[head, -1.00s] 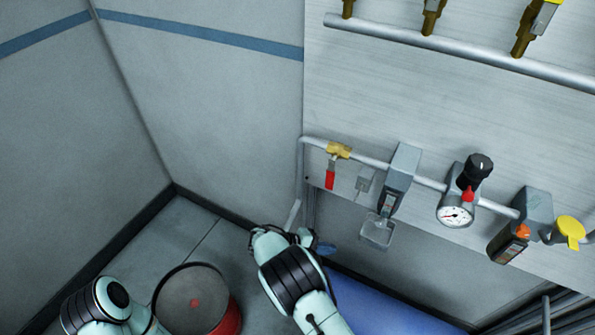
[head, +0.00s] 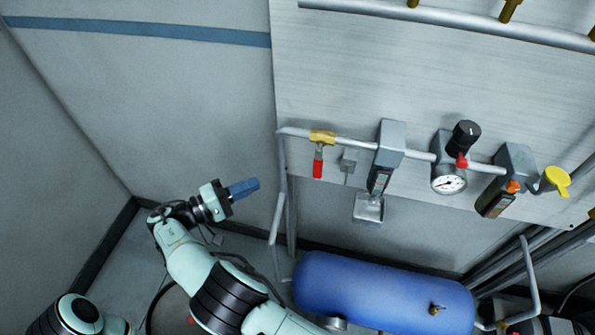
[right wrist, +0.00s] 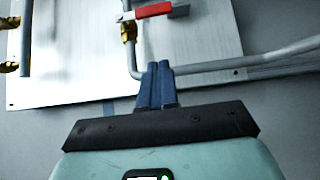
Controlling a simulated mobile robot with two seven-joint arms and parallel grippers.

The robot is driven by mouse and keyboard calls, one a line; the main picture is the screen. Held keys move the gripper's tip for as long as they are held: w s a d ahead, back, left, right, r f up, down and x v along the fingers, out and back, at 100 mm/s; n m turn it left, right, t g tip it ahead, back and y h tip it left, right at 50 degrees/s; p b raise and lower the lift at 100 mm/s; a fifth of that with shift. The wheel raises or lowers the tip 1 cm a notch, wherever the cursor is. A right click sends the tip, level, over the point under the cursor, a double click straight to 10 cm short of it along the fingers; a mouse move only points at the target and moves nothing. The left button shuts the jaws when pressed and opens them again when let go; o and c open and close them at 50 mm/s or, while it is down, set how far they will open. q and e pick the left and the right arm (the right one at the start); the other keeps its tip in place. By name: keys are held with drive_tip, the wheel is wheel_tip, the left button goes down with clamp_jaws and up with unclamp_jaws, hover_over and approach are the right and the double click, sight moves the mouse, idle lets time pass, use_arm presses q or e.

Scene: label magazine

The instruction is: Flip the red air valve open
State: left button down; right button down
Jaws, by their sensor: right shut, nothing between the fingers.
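The red air valve handle (head: 318,168) hangs straight down from a brass valve body (head: 322,137) at the left end of the pipe on the wall panel. In the right wrist view the red handle (right wrist: 153,10) shows at the top, beside its brass body (right wrist: 129,31). My right gripper (head: 256,184) is left of the handle and apart from it, with its blue fingers pointing right. In the right wrist view its blue fingers (right wrist: 158,70) are together with nothing between them. My left gripper is not in view.
Right of the valve, the pipe carries a grey filter unit (head: 391,143), a gauge (head: 449,184) and a yellow-capped fitting (head: 555,181). A vertical pipe (head: 280,205) runs down between my right gripper and the valve. A blue tank (head: 385,292) lies below.

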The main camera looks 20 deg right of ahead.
drive_tip(key=shift+d, duration=0.15)
approach(318, 169)
drive_tip(key=w+d+f, duration=0.1)
drive_tip(key=w+d, duration=0.3)
drive_tip(key=d, duration=0.1)
drive_tip(key=shift+s+d+p, duration=0.3)
drive_tip(key=shift+s+p, duration=0.05)
drive_tip(key=shift+s, duration=0.3)
drive_tip(key=shift+f, duration=0.1)
drive_tip(key=shift+s+d+f+n+h, duration=0.1)
drive_tip(key=shift+s+d+n+h, duration=0.1)
drive_tip(key=shift+n+h, duration=0.1)
